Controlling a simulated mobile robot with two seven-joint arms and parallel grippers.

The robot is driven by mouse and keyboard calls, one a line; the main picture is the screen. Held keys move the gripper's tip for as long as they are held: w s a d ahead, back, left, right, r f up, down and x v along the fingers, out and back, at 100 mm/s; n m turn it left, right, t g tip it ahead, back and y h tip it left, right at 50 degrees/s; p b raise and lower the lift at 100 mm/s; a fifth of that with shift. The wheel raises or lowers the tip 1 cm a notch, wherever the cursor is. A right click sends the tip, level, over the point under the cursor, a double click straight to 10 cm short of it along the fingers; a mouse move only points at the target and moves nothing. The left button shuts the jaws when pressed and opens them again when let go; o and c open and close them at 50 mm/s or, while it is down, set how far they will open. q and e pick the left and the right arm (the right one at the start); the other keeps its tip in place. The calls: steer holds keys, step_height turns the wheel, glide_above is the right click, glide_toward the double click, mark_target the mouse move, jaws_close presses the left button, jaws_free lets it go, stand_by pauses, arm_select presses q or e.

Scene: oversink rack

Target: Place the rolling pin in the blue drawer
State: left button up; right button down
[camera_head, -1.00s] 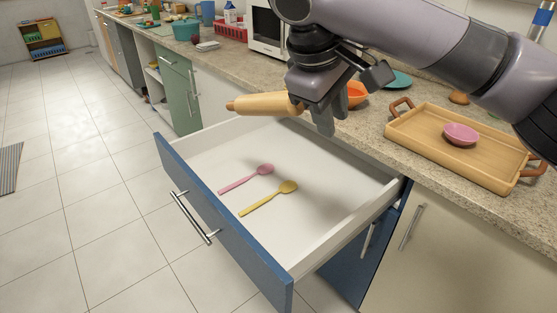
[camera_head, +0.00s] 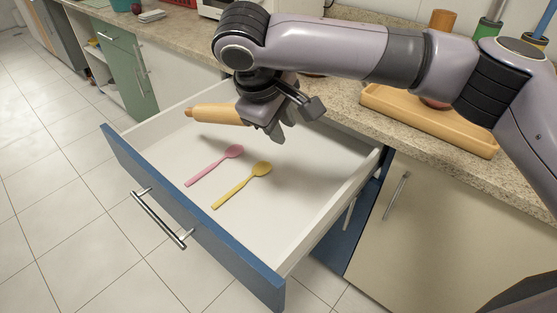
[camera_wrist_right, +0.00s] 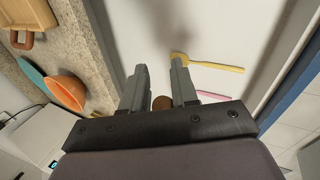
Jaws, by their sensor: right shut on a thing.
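The wooden rolling pin (camera_head: 214,114) is held in my right gripper (camera_head: 277,132), above the back part of the open blue drawer (camera_head: 190,218). It lies roughly level, with its left end and handle sticking out to the left in the head view. In the right wrist view, a brown end of the rolling pin (camera_wrist_right: 162,102) shows between the fingers of my right gripper (camera_wrist_right: 160,85). The drawer has a white inside, a blue front and a metal handle. My left gripper is not in view.
A pink spoon (camera_head: 214,166) and a yellow spoon (camera_head: 242,185) lie on the drawer floor. The front of the drawer floor is clear around them. A wooden tray (camera_head: 430,124) stands on the counter at right. An orange bowl (camera_wrist_right: 66,91) shows in the right wrist view.

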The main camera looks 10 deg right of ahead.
step_height(320, 180, down, 9)
steer(key=shift+b, duration=0.3)
